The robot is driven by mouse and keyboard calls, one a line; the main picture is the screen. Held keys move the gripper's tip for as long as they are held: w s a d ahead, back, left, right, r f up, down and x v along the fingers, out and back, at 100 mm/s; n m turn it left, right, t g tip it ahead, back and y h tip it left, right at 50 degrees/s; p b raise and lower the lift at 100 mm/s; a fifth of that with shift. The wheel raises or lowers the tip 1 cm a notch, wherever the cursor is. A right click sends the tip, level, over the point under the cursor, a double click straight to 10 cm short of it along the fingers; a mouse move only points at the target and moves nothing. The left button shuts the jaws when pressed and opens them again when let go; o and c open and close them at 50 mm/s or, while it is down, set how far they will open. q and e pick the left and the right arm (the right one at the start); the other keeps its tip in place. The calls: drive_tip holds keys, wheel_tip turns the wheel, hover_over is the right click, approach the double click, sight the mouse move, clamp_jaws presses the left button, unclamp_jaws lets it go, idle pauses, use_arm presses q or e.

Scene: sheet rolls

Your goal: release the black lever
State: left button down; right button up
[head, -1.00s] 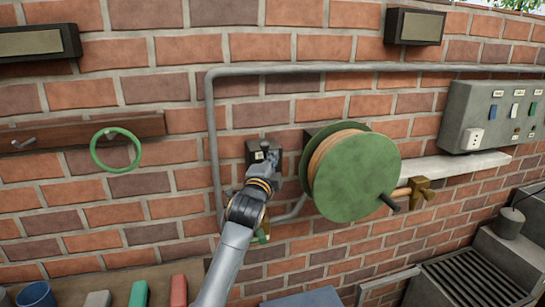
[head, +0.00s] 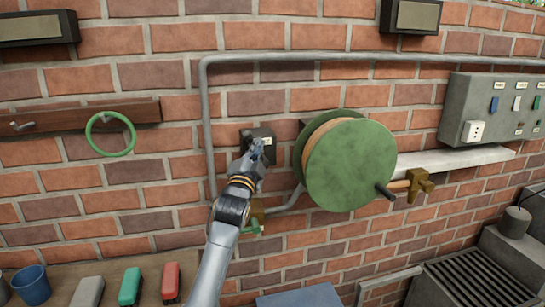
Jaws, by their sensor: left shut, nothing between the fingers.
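My left gripper (head: 257,146) is shut and empty. It is at a dark wall box (head: 265,134) left of the green reel. The black lever cannot be made out clearly; the gripper covers part of the box. I cannot tell whether the fingers touch the box or anything on it. My right gripper is not in view.
A green hose reel (head: 350,165) with a black crank handle and a brass tap (head: 418,185) is to the right. A grey pipe (head: 206,110) runs around the box. A green ring (head: 110,134) hangs at left. A grey switch panel (head: 490,110) is at far right.

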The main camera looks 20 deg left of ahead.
use_arm(q)
drive_tip(key=s+a+f+n+t+y+b, duration=0.1)
drive_tip(key=s+a+f+n+y+b, duration=0.1)
drive_tip(key=f+n+b, duration=0.3)
drive_tip(key=shift+a+f+n+y, duration=0.25)
drive_tip(key=shift+a+n+y, duration=0.25)
drive_tip(key=shift+a, duration=0.35)
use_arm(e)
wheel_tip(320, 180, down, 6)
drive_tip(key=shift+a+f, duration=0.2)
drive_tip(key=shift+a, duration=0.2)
use_arm(q)
drive_tip(key=shift+f, duration=0.25)
wheel_tip(320, 180, up, 5)
drive_tip(key=p, duration=0.4)
drive_tip(key=s+d+f+b, duration=0.4)
drive_tip(key=s+d+f, duration=0.1)
drive_tip(key=s, duration=0.3)
drive_tip(key=shift+d+f, duration=0.15)
drive_tip(key=shift+d, duration=0.1)
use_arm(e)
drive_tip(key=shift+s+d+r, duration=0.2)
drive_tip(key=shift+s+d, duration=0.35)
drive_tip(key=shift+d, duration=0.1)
